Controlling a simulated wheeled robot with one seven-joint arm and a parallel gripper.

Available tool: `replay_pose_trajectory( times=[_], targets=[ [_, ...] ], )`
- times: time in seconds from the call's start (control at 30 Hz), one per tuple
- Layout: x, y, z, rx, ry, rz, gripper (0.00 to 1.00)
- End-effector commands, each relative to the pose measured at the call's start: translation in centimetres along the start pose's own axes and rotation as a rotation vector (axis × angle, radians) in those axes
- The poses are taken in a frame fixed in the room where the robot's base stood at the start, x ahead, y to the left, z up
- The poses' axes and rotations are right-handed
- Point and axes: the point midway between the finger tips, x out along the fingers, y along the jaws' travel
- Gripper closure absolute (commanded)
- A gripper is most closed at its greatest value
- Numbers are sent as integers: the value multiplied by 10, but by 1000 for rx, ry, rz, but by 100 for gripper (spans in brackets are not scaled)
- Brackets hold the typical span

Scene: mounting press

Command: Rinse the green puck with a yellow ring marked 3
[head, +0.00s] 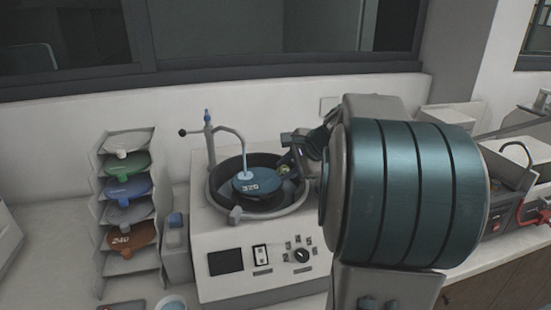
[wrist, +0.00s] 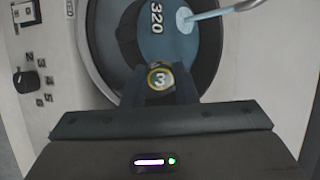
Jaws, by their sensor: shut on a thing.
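The puck with a yellow ring marked 3 (wrist: 159,77) shows end-on in the wrist view, between the fingertips of my gripper (wrist: 160,92). Its green body is mostly hidden. In the head view my gripper (head: 290,160) reaches in over the right side of the round basin (head: 212,190), with a yellowish bit of the puck (head: 284,169) at its tip. A blue disc marked 320 (head: 262,188) lies in the basin. A bent spout (head: 232,131) runs pale blue water onto the disc, left of the puck. I cannot tell whether the puck touches the disc.
The basin sits in a white machine (head: 228,287) with a knob and buttons on its front. My arm hides much of the counter at the right.

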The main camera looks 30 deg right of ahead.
Motion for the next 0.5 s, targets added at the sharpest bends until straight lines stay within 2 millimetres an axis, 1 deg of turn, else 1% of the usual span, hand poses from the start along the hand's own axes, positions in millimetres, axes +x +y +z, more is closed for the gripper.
replay_pose_trajectory(
  times=[0.17, 0.5],
  targets=[
    [7, -4, 5, -7, -7, -1, 94],
    [34, -20, 13, -7, -8, 1, 94]
  ],
)
